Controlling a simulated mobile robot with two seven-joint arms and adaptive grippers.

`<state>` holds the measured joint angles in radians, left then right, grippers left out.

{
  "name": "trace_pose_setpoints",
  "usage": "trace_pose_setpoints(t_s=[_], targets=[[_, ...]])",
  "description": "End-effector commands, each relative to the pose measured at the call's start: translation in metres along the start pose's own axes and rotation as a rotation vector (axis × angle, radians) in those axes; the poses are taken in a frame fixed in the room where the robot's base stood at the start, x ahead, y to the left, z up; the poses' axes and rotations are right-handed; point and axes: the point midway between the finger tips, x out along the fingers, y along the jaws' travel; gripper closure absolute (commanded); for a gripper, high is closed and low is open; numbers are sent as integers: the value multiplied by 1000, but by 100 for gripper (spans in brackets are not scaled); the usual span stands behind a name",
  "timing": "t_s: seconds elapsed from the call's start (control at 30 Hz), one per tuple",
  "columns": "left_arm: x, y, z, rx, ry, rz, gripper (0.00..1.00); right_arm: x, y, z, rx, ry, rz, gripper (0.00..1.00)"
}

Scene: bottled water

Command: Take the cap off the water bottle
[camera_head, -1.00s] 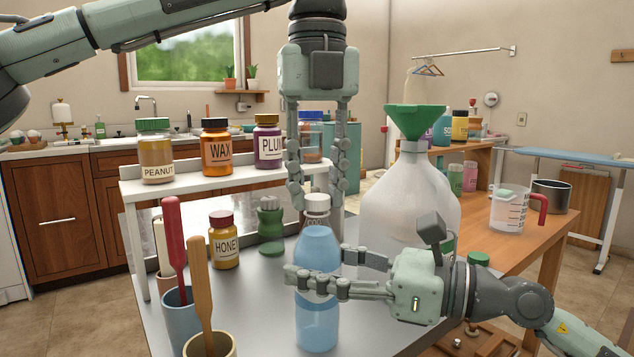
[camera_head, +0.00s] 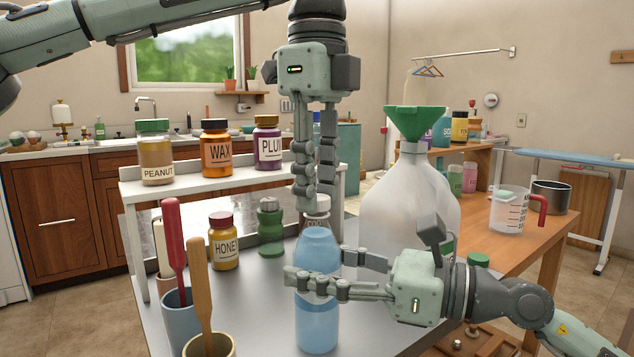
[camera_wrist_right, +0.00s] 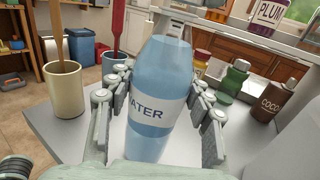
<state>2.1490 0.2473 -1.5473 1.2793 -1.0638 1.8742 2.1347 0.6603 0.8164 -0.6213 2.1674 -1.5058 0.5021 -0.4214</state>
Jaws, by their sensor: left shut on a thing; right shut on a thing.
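The blue water bottle (camera_head: 318,333) stands upright on the grey metal table top. My right gripper (camera_head: 316,263) is shut around its middle from the right.
A large white jug with a green funnel (camera_head: 412,118) stands close to the right. A honey jar (camera_head: 223,245) and a green bottle (camera_head: 270,225) stand behind. A white shelf (camera_head: 190,185) holds several jars.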

Motion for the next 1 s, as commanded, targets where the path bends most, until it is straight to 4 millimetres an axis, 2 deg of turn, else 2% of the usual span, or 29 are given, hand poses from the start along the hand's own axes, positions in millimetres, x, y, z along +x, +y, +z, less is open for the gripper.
trace_pose_setpoints(t_s=[0.63,1.0], targets=[[-20,0,0,0,0,-1,100,0,0,0,0,0,0,100],[-22,0,0,1,0,0,100,0,0,0,0,0,0,100]])
